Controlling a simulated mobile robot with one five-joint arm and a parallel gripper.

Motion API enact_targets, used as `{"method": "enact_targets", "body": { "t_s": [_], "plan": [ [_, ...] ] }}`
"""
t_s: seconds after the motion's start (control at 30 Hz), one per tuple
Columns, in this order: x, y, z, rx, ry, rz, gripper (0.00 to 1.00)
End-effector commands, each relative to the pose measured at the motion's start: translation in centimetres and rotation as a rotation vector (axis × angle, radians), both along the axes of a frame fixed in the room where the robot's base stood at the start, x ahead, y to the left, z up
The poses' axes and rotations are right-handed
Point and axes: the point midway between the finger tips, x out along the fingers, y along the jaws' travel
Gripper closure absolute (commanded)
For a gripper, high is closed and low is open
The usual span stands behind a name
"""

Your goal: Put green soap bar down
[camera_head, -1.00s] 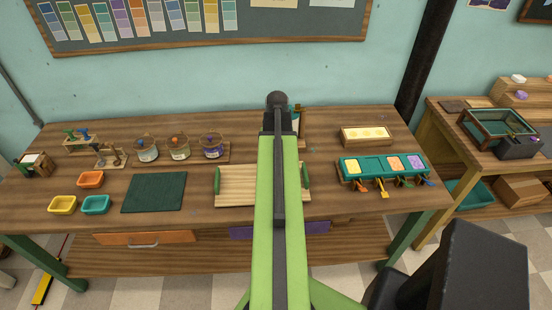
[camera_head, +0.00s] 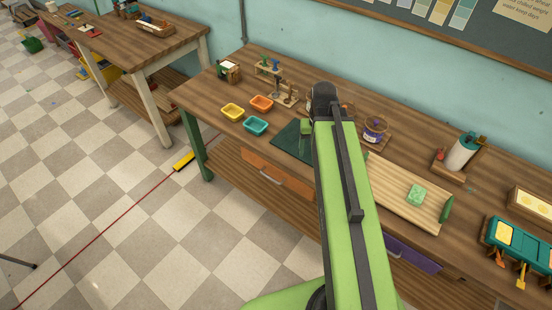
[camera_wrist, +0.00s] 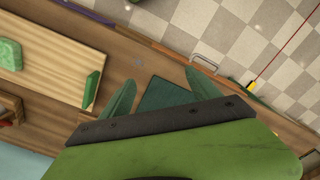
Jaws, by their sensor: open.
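The green soap bar (camera_head: 416,194) lies on the pale wooden tray (camera_head: 391,195), towards its right end. It also shows at the left edge of the wrist view (camera_wrist: 9,55), on the same tray (camera_wrist: 45,62). My gripper (camera_wrist: 160,78) is open, with nothing between its two green fingers. It is above the bench near the dark green mat (camera_wrist: 168,93), beside a green handle of the tray (camera_wrist: 92,88) and apart from the soap. In the head view my arm hides the left part of the tray and most of my gripper.
Yellow (camera_head: 232,112), orange (camera_head: 262,103) and teal (camera_head: 256,126) dishes stand on the bench at left. A jar (camera_head: 374,131) stands behind the tray. A white bottle (camera_head: 462,153) and a teal rack (camera_head: 512,240) are at right. Open checkered floor lies left.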

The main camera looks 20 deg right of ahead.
Motion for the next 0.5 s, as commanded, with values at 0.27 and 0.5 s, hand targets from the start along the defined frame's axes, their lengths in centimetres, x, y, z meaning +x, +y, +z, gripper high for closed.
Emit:
{"method": "enact_targets", "body": {
  "t_s": [0.27, 0.5],
  "plan": [
    [0.4, 15.6, 0.0, -0.001, 0.000, 0.259, 0.29],
    [0.4, 16.4, 0.0, 0.000, 0.000, 0.272, 0.29]
  ]
}}
